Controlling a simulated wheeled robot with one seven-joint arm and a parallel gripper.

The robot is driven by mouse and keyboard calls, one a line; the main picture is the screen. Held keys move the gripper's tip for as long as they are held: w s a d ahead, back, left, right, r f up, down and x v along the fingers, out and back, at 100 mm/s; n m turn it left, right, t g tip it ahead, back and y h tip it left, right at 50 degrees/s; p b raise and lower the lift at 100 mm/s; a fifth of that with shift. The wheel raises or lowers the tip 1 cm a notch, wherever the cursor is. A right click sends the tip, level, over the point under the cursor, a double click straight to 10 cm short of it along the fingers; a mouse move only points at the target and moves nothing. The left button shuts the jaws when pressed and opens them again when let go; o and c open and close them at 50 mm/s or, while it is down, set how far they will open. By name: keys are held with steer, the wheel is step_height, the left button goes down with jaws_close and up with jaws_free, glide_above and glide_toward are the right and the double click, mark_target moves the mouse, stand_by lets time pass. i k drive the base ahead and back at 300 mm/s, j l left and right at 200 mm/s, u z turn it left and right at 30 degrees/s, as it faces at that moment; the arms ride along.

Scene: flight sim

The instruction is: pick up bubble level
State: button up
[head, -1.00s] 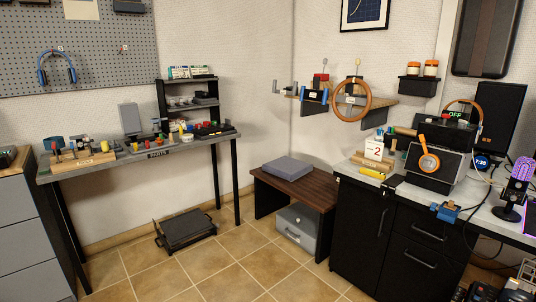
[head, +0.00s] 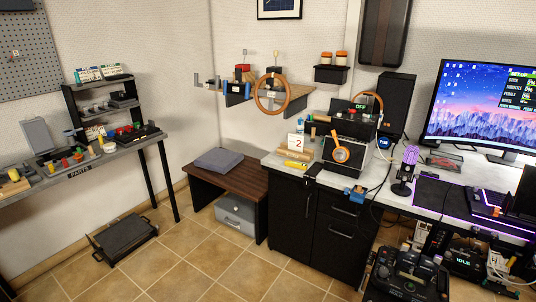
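A small yellow bar (head: 293,163) lies near the front left corner of the desk top. It may be the bubble level, but it is too small to tell and no vial can be made out. My gripper is not in view.
The desk (head: 272,161) also bears a white "2" card (head: 296,142), a dark box with an orange round part (head: 341,150), a microphone (head: 406,168) and a monitor (head: 490,105). A brown bench (head: 248,184) stands left of it. Black control gear (head: 405,270) is at the lower right. The tiled floor (head: 215,265) is open.

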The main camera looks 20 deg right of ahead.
mark_target(294, 164)
steer(key=i+j+u, duration=0.25)
steer(key=i, duration=0.25)
steer(key=i+u, duration=0.2)
steer(key=i, duration=0.9)
steer(key=i+j+z, duration=0.1)
steer(key=i, duration=0.55)
steer(key=i+j, duration=0.15)
steer(key=i, duration=0.5)
steer(key=i+j+z, duration=0.25)
steer(key=i+z, duration=0.2)
steer(key=i, duration=0.15)
steer(key=i+j+z, duration=0.5)
steer(key=l, duration=0.75)
steer(key=k, duration=0.05)
